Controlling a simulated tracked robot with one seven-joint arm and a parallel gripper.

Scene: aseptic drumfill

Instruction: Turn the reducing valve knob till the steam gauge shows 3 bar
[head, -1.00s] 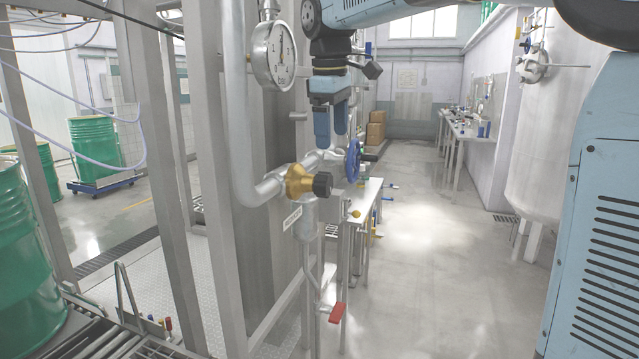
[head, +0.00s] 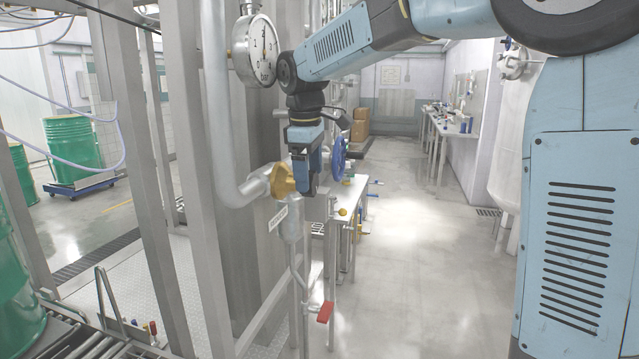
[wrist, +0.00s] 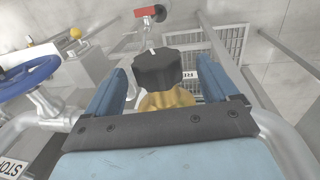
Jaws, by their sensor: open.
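The black reducing valve knob (wrist: 158,70) sits in front of the brass valve body (wrist: 167,99) in the wrist view. My gripper (wrist: 164,84) is open, with one blue finger on each side of the knob and gaps between. In the head view my gripper (head: 306,184) points down at the brass valve (head: 284,181) and hides the knob. The round white steam gauge (head: 256,50) hangs above on the pipe. Its dark needle points roughly upward; the exact reading is too small to tell.
A blue handwheel (head: 338,156) stands just right of my gripper, and also shows in the wrist view (wrist: 27,78). A red-handled lever (head: 325,311) is below the valve. Steel frame posts (head: 205,200) stand left. The floor to the right is clear.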

